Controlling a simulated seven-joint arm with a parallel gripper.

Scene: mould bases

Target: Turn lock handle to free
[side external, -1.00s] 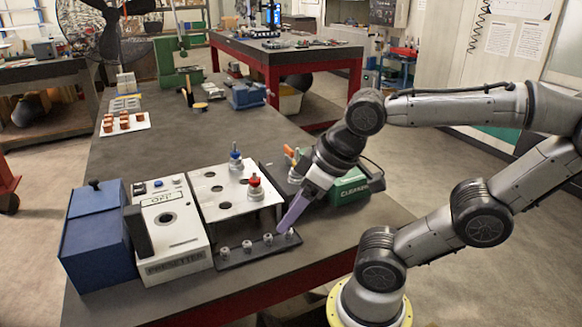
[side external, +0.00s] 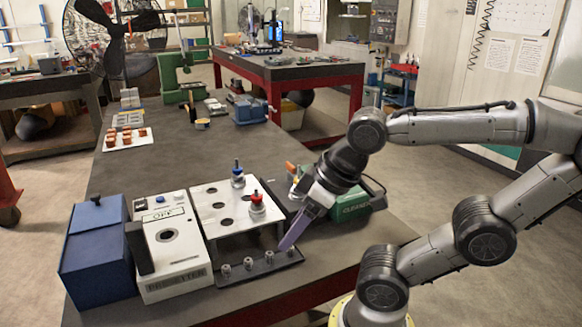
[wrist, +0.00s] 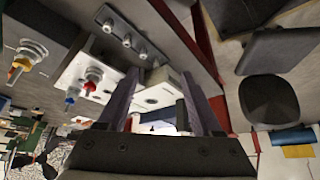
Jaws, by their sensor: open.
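No part in view is labelled as a lock handle. A black upright lever (side external: 139,243) stands on the left side of the white presetter box (side external: 172,245), whose top label reads OFF; a dark upright part (wrist: 181,112) shows between my fingers in the wrist view. My gripper (side external: 284,246) is open and empty, its purple fingers pointing down and left near the right end of the black strip with metal studs (side external: 262,268). It is well to the right of the lever and apart from it. In the wrist view both fingers (wrist: 157,100) stand apart.
A white holed rack (side external: 222,208) carries a blue-topped holder (side external: 237,175) and a red-topped holder (side external: 256,205). A blue box (side external: 97,250) is left of the presetter. A green cleaner unit (side external: 355,203) sits behind my gripper. The bench middle is clear.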

